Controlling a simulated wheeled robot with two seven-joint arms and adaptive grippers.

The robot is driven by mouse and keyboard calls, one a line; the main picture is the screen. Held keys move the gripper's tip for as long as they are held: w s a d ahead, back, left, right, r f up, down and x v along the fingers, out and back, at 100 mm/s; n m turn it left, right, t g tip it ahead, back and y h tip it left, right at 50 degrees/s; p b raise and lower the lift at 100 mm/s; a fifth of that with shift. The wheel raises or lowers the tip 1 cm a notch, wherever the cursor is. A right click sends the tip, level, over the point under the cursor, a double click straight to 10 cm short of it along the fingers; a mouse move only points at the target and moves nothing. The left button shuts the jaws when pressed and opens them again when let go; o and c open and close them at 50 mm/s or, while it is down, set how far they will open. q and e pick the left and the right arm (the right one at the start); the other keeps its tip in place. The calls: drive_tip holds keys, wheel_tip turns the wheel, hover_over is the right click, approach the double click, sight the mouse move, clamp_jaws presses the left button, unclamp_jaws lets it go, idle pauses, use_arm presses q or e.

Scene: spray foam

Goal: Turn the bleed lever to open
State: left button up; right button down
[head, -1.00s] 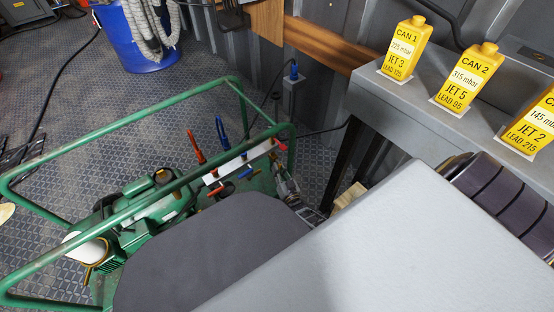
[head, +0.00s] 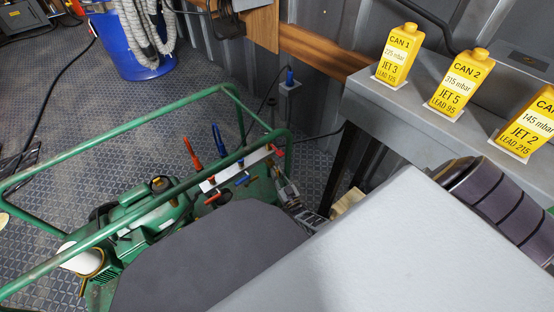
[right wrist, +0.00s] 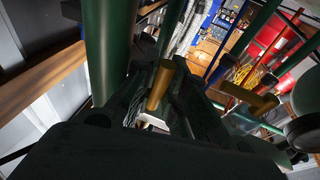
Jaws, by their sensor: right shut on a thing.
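A green-framed machine (head: 150,215) stands on the floor, with a white manifold bar (head: 225,178) inside its frame. A red handle (head: 193,153) and a blue handle (head: 219,140) rise from the bar, with small red and blue levers below. My right gripper (head: 278,172) is at the bar's right end, partly hidden by my arm. The right wrist view shows its dark fingers (right wrist: 162,100) shut around a brass-coloured rod (right wrist: 161,85), which looks like the bleed lever. No label shows there, and the lever's angle is unclear. My left gripper is not in view.
The green frame rail (head: 150,190) passes close to the bar and my gripper. A grey bench (head: 420,125) at the right carries yellow cans (head: 460,80). A blue drum (head: 140,45) stands at the back. The floor left of the machine is mostly clear.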

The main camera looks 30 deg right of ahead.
drive_tip(key=c, duration=1.5)
unclamp_jaws()
drive_tip(key=shift+o, duration=0.2)
drive_tip(key=shift+d+r, duration=0.1)
drive_tip(key=shift+d, duration=0.1)
drive_tip(key=v, duration=0.8)
drive_tip(key=shift+a, duration=0.25)
drive_tip(key=shift+s+a, duration=0.1)
drive_tip(key=shift+s, duration=0.1)
